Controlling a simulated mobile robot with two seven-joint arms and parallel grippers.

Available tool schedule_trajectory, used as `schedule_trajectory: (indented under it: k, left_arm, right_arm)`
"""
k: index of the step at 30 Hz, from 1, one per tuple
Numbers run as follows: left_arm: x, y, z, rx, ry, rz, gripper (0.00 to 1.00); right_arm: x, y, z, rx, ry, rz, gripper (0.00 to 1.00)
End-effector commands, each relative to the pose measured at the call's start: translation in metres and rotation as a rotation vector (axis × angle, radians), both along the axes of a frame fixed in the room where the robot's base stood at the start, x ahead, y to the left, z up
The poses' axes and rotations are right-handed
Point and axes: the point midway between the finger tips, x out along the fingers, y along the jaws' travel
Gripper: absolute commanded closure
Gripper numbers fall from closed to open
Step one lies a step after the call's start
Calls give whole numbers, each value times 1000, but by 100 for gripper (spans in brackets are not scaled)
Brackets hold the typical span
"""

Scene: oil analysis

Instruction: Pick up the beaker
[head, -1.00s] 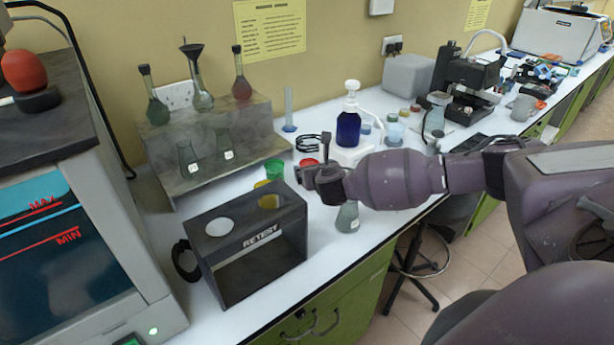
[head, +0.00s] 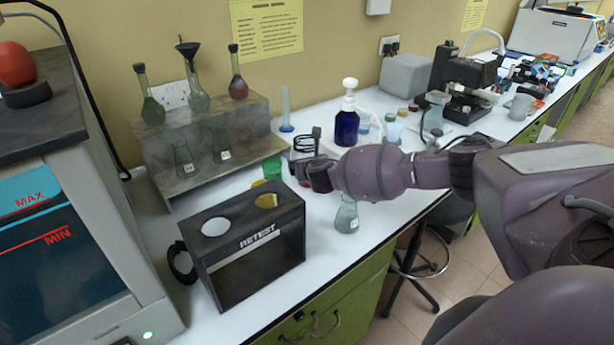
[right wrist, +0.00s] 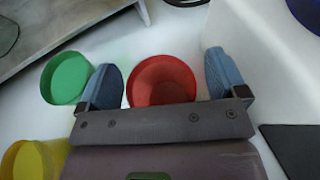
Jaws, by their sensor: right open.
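My right gripper (head: 312,158) is over the white bench, behind the black RETEST box. In the right wrist view its two blue-padded fingers (right wrist: 160,72) are open, one on each side of a red cup (right wrist: 162,80), with nothing gripped. I cannot tell whether they touch it. A green cup (right wrist: 67,78) is left of the fingers and a yellow cup (right wrist: 32,160) is lower left. In the head view the arm mostly hides the red cup; the green cup (head: 272,168) shows. A conical glass flask (head: 346,216) stands below my right forearm. My left gripper is not in view.
The RETEST box (head: 248,250) stands near the bench's front edge. A grey rack (head: 160,160) with several flasks stands behind it. A blue pump bottle (head: 347,122) is beyond my arm. A large MAX/MIN machine (head: 80,240) fills the left.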

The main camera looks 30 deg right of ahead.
Motion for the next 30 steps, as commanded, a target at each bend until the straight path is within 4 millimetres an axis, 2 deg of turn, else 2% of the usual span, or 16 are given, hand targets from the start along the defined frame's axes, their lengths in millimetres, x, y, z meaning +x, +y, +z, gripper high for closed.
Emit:
schedule_trajectory:
  k: [5,15,23,26,30]
  left_arm:
    - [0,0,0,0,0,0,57]
    - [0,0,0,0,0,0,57]
    - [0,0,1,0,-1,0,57]
    - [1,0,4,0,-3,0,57]
    - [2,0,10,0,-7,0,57]
  right_arm:
    - [0,0,0,0,0,0,9]
    - [0,0,0,0,0,0,61]
    - [0,0,2,0,-1,0,63]
    - [0,0,11,0,-3,1,63]
    - [0,-1,35,-2,-5,0,63]
